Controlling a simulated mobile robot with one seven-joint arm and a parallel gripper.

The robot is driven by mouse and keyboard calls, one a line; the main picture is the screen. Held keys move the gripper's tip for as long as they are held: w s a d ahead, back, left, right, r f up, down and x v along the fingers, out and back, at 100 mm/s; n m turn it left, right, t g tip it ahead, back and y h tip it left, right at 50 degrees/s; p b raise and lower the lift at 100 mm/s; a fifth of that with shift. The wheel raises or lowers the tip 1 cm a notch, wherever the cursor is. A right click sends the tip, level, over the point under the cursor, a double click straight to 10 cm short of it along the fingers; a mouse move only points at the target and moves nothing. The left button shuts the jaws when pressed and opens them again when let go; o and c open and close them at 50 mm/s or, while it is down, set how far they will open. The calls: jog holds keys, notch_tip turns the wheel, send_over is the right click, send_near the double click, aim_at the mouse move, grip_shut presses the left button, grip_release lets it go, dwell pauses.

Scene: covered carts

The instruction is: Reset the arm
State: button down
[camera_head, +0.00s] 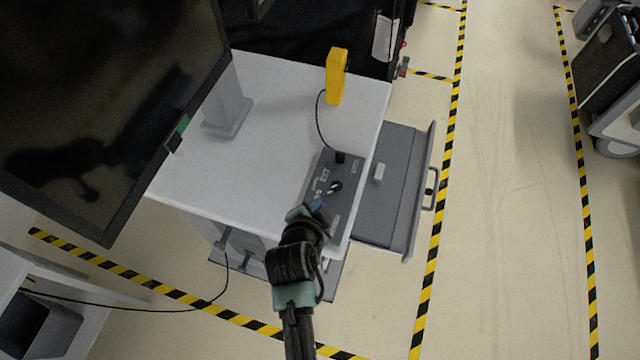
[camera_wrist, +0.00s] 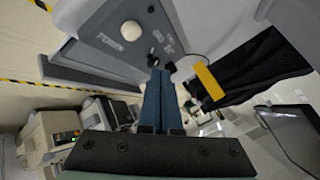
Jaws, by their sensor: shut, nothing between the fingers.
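My arm reaches up from the bottom of the head view, and my gripper (camera_head: 318,207) is over the front edge of a white cart near a dark grey control panel (camera_head: 345,180). In the wrist view my gripper (camera_wrist: 159,75) has its two blue fingers together with nothing between them. The fingertips point toward the panel and its dark knobs. From these views I cannot tell whether they touch the panel.
The white cart (camera_head: 270,85) bears a large monitor (camera_head: 100,100) and a yellow handheld device (camera_head: 336,76) on a cord. An open grey drawer (camera_head: 390,190) juts out at its right. Striped floor tape (camera_head: 440,200) borders a clear aisle. Another cart (camera_head: 612,80) stands far right.

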jog(key=w+r+n+t+y+b, duration=0.1)
jog(key=w+r+n+t+b, duration=0.3)
jog(key=r, duration=1.2)
jog(key=w+r+n+t+b, duration=0.15)
jog(key=w+r+t, duration=0.4)
jog(key=r, duration=1.15)
jog(key=s+r+n+t+b, duration=0.1)
jog(key=s+r+n+t, duration=0.1)
jog(key=s+r, duration=0.3)
jog(key=s+r+n+t+b, duration=0.2)
jog(key=s+r+t, duration=0.2)
jog(key=r, duration=0.7)
jog(key=s+r+n+t+y+b, duration=0.1)
jog(key=s+r+n+t, duration=0.1)
jog(key=s+r, duration=0.4)
notch_tip(320, 180, up, 3)
jog(key=shift+s+d+r+t+b, duration=0.1)
jog(key=shift+s+d+t+b, duration=0.25)
jog(key=shift+t+b, duration=0.1)
jog(key=shift+a, duration=0.15)
